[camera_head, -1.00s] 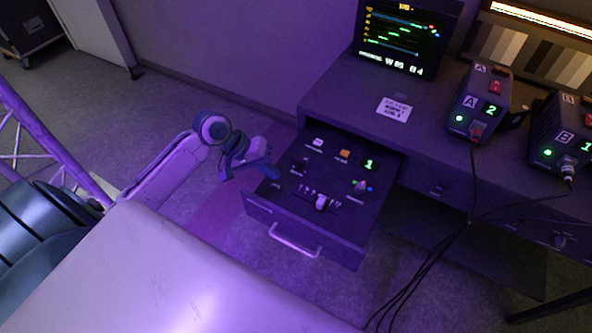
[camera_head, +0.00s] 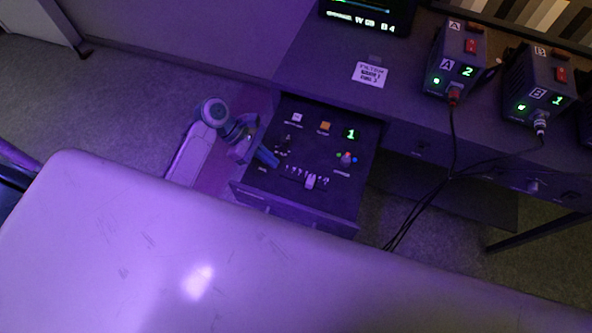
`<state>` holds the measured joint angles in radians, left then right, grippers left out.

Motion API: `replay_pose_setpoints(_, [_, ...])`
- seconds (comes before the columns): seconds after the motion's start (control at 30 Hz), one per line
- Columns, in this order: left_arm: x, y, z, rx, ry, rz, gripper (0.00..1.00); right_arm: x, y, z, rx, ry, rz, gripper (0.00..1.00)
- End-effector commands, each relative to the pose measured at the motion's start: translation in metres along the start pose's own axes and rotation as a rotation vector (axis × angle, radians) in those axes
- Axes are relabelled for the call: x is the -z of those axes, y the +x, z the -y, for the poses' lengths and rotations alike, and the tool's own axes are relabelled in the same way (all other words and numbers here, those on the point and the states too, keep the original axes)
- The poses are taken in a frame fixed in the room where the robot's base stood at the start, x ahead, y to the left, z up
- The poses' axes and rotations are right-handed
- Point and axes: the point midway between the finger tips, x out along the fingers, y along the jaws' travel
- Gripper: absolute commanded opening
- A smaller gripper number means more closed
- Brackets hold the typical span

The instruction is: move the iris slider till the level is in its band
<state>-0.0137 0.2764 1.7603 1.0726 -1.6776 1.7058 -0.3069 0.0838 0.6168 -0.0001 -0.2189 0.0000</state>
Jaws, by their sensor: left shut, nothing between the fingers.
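The iris slider (camera_head: 310,181) looks like the small pale cap on a row of tick marks near the front of the open drawer's control panel (camera_head: 325,205). The panel's labels are too small to read surely. My left gripper (camera_head: 268,157) is shut and empty over the left edge of the panel, left of the slider and apart from it. The monitor (camera_head: 366,18) is cut off at the top, with a line reading about "W 69 B 4" in view. The level's band cannot be made out. My right gripper is not in view.
The panel also holds a white button (camera_head: 297,117), an orange button (camera_head: 325,126), a green "1" display (camera_head: 351,134) and a coloured knob (camera_head: 346,158). Boxes A (camera_head: 455,65) and B (camera_head: 538,88) stand on the desk, with black cables (camera_head: 437,183) hanging down on the right.

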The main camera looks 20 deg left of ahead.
Motion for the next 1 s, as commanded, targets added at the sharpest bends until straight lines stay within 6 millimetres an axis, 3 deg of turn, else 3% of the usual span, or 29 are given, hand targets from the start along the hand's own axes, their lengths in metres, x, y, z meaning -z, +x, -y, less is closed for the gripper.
replay_pose_setpoints(0.2, [-0.003, 0.048, 0.000, 0.000, -0.001, 0.005, 0.00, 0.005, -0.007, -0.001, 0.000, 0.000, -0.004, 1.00])
replay_pose_setpoints(0.4, [-0.020, 0.070, 0.000, 0.000, 0.003, 0.001, 0.00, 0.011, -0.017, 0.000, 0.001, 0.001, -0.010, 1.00])
replay_pose_setpoints(0.63, [-0.028, 0.081, 0.000, 0.000, 0.002, 0.000, 0.00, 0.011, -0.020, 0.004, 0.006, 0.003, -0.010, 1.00])
replay_pose_setpoints(1.0, [-0.029, 0.082, 0.000, 0.000, 0.002, -0.001, 0.00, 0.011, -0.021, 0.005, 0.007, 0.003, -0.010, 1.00])
